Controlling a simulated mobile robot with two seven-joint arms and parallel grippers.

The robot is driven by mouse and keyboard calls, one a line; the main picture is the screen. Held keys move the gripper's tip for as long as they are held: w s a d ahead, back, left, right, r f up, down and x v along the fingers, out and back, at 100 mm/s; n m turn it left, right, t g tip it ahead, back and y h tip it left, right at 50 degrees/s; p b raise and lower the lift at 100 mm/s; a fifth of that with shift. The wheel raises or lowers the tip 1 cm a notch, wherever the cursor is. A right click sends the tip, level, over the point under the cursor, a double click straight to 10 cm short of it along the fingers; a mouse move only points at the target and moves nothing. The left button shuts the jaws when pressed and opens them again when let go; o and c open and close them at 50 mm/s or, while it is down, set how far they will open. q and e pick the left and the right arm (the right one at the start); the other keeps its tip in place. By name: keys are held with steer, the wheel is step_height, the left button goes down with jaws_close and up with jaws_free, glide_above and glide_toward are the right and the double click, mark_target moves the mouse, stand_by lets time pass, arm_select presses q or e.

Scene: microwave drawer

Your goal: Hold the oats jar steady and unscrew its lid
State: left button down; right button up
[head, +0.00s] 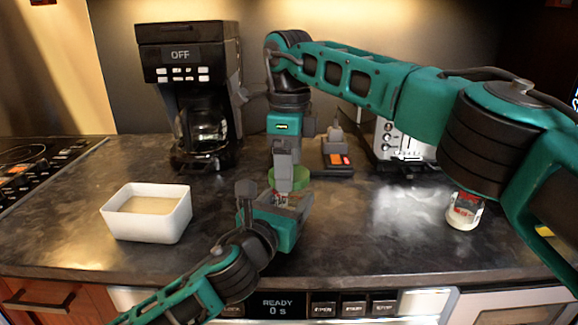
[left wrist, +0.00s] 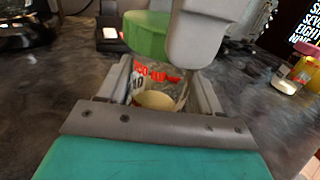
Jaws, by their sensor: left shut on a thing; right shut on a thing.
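The oats jar is clear with red lettering and pale contents; it shows in the left wrist view (left wrist: 155,82) and is mostly hidden in the head view. My left gripper (head: 287,207) is shut around the jar's body at the counter. The green lid (left wrist: 145,34) is above the jar; it also shows in the head view (head: 273,179). My right gripper (head: 291,182) reaches down from above and is shut on the lid. A grey finger hides part of the lid.
A white rectangular bowl (head: 148,228) stands left on the counter, with a coffee maker (head: 190,80) behind it. A toaster (head: 392,145) and a small dark device with an orange display (head: 338,158) are at the back. Another small jar (head: 463,213) stands at the right.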

arm_select(q)
steer(key=shift+f, duration=0.1)
arm_select(e)
steer(key=n, duration=0.7)
steer(key=shift+n, duration=0.3)
steer(key=n, duration=0.3)
steer(key=shift+n, duration=0.4)
steer(key=n, duration=0.4)
steer(key=shift+r, duration=0.25)
steer(key=shift+r, duration=0.9)
